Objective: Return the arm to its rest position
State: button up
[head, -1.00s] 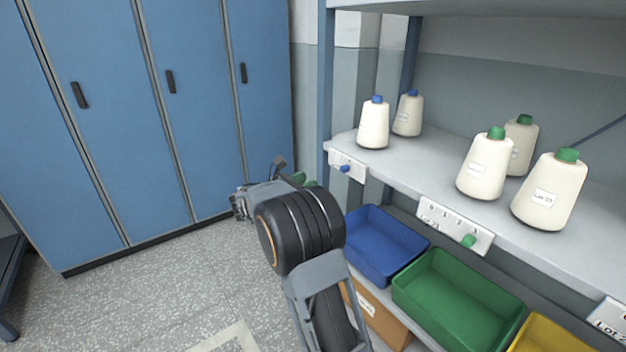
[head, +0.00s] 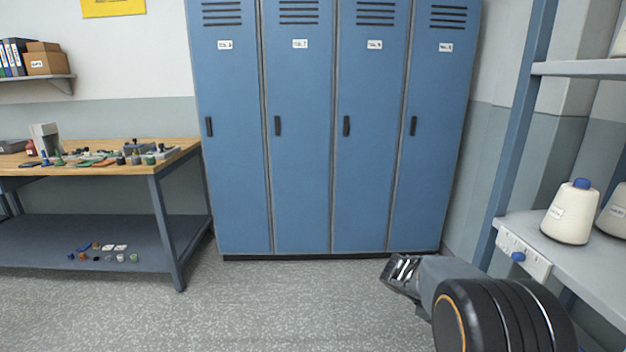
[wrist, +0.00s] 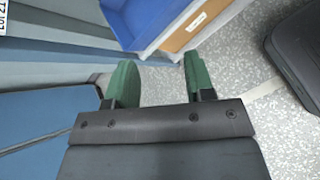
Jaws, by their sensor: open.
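My arm shows at the lower right of the head view, folded low in front of the shelf. My gripper (head: 402,270) points left over the speckled floor, small and partly seen there. In the wrist view my gripper (wrist: 155,85) has two green fingertips set well apart. Nothing is between the fingers but floor and the background behind.
Blue lockers (head: 330,140) stand along the back wall. A workbench (head: 100,150) with small parts is at the left. A shelf (head: 580,250) with cone bobbins (head: 567,215) stands close on the right. A blue bin (wrist: 150,22) shows in the wrist view. Floor between is clear.

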jog(key=s+a+r+m+t+y+p, duration=0.2)
jog(key=s+a+r+m+y+p, duration=0.3)
jog(key=s+a+r+p, duration=0.3)
jog(key=s+a+r+m+t+y+p, duration=0.2)
jog(key=s+a+r+m+y+p, duration=0.3)
jog(key=r, duration=1)
jog(key=s+a+p, duration=0.2)
jog(key=a+p, duration=0.2)
jog(key=shift+s+a+t+y+p, duration=0.4)
dwell(0.6)
